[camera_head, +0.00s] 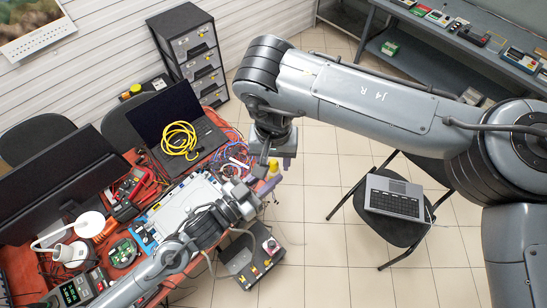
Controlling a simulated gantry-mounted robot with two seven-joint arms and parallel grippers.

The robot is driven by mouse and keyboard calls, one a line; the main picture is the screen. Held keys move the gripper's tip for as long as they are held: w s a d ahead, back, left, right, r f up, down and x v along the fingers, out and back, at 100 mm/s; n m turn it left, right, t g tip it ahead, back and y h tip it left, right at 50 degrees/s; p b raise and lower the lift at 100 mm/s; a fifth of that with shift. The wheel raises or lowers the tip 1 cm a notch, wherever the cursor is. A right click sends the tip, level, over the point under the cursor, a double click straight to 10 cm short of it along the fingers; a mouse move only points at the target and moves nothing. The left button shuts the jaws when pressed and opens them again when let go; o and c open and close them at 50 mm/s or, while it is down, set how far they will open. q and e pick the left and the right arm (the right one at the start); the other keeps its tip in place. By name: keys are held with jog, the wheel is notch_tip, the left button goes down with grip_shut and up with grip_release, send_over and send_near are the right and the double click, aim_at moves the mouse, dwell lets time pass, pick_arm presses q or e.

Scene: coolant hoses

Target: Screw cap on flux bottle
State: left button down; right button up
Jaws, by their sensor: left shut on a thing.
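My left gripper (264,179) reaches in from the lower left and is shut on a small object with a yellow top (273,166). This looks like the flux bottle, held upright beyond the table's right edge, but its body is mostly hidden by the fingers. Whether the yellow part is the cap or the bottle's own top is too small to tell. My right gripper (277,158) points down from above, very close to the yellow top. I cannot tell whether it touches it or how far its fingers are apart.
The red work table (124,262) holds a laptop (165,118) with a coiled yellow cable (180,139), a white tray (187,205), a multimeter (126,208) and wires. A grey device (252,257) stands below the grippers. A chair (391,228) with a grey laptop stands right.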

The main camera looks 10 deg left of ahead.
jog(key=shift+r, duration=0.1)
jog(key=shift+r, duration=2.15)
jog(key=shift+c, duration=0.4)
